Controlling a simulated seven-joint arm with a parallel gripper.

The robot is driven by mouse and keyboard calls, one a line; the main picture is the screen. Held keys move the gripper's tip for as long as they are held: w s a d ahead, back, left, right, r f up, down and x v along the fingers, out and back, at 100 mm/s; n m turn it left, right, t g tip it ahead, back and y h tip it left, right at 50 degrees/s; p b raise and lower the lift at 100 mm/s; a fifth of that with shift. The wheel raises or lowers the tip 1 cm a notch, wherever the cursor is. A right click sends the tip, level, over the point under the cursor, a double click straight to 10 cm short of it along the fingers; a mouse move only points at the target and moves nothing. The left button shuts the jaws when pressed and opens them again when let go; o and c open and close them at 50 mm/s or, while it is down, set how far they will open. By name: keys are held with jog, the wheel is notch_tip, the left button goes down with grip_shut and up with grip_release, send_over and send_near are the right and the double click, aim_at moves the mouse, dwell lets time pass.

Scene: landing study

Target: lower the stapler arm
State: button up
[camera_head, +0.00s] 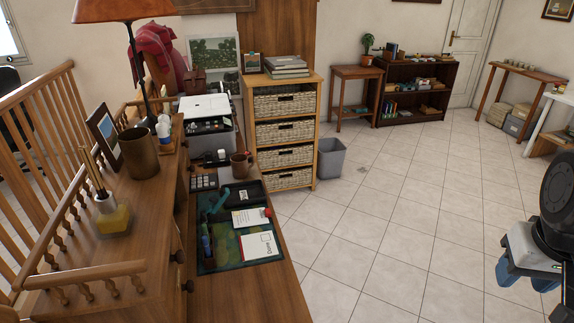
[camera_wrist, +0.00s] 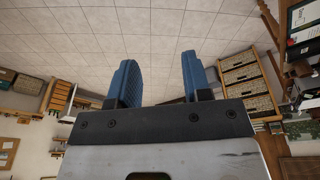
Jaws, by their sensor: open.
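A teal, angled object (camera_head: 216,203) stands at the left of the dark mat on the desk. It may be the stapler with its arm raised, but it is too small to be sure. My gripper (camera_head: 526,279) is at the right edge of the head view, over the tiled floor and far from the desk. Its two blue fingers are apart with nothing between them, and they also show in the wrist view (camera_wrist: 160,82). No stapler can be made out in the wrist view.
The desk (camera_head: 239,301) holds a patterned mat (camera_head: 214,264) with white cards (camera_head: 258,246), a mug (camera_head: 241,165) and a printer (camera_head: 207,122). A raised wooden ledge with a bottle (camera_head: 113,218) borders it at left. A bin (camera_head: 330,158) stands behind.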

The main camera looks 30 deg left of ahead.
jog(key=w+a+f+n+g, duration=0.1)
jog(key=w+a+n, duration=0.3)
jog(key=w+a, duration=0.6)
jog(key=w+a+n, duration=0.5)
jog(key=w+a, duration=0.1)
jog(key=a, duration=0.8)
jog(key=w+a+f+n+g, duration=0.1)
jog(key=w+a+n, duration=0.3)
jog(key=w+a, duration=0.6)
jog(key=n, duration=1.1)
send_over(211, 197)
jog(key=f, duration=1.9)
jog(key=shift+w+d+f, duration=0.1)
jog(key=shift+w+f, duration=0.15)
jog(key=shift+f, duration=0.1)
jog(key=shift+s+a+f, duration=0.1)
jog(key=shift+a+f, duration=0.05)
jog(key=shift+a, duration=0.05)
